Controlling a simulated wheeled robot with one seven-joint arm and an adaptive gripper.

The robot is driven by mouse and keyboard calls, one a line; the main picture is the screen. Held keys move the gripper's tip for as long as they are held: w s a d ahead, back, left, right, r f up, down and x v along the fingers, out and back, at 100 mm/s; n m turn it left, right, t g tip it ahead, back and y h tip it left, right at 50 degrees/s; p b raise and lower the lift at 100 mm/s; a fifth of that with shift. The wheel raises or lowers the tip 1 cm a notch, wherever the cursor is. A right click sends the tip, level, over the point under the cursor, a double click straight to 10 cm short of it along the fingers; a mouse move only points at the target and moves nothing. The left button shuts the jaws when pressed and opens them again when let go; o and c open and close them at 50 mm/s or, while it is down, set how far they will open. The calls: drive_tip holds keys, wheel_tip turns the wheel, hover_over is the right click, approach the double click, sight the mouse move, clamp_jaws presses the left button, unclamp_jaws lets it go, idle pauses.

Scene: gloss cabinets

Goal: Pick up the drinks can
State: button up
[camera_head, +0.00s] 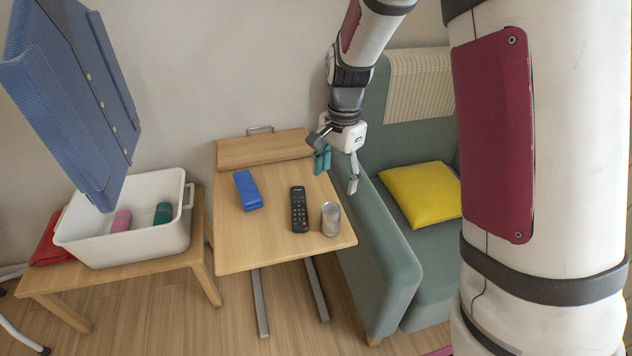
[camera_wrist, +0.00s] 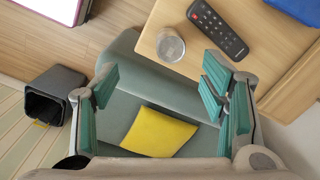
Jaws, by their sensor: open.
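The drinks can (camera_head: 331,219) is silvery grey and stands upright near the front right corner of the small wooden table (camera_head: 240,255). In the wrist view the can (camera_wrist: 170,46) shows from above, beyond my fingers and between them in the picture. My gripper (camera_head: 338,170) is open and empty, above the table's right edge and the armchair's arm. It is higher than the can and farther back, not touching it. In the wrist view its teal-padded fingers (camera_wrist: 160,95) are spread wide apart.
A black remote (camera_head: 299,209) lies just left of the can, with a blue case (camera_head: 247,190) farther left. A green armchair (camera_head: 385,250) with a yellow cushion (camera_head: 420,193) borders the table's right side. A white bin (camera_head: 130,245) sits on a low table at left.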

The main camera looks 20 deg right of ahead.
sight(333, 208)
drive_tip(key=shift+m, duration=0.9)
drive_tip(key=f, duration=0.1)
drive_tip(key=w+f+p, duration=0.1)
drive_tip(key=w+f, duration=0.1)
drive_tip(key=f, duration=0.1)
drive_tip(key=shift+w+d+p, duration=0.1)
drive_tip(key=shift+d+p, duration=0.15)
drive_tip(key=shift+p, duration=0.05)
drive_tip(key=shift+w+f, duration=0.1)
drive_tip(key=shift+f, duration=0.25)
wheel_tip(333, 208, down, 8)
drive_tip(key=shift+r, duration=0.1)
drive_tip(key=shift+w+a+f, duration=0.1)
drive_tip(key=shift+f, duration=1.4)
drive_tip(key=shift+w+f, duration=0.1)
drive_tip(key=shift+f, duration=1.35)
drive_tip(key=c, duration=0.9)
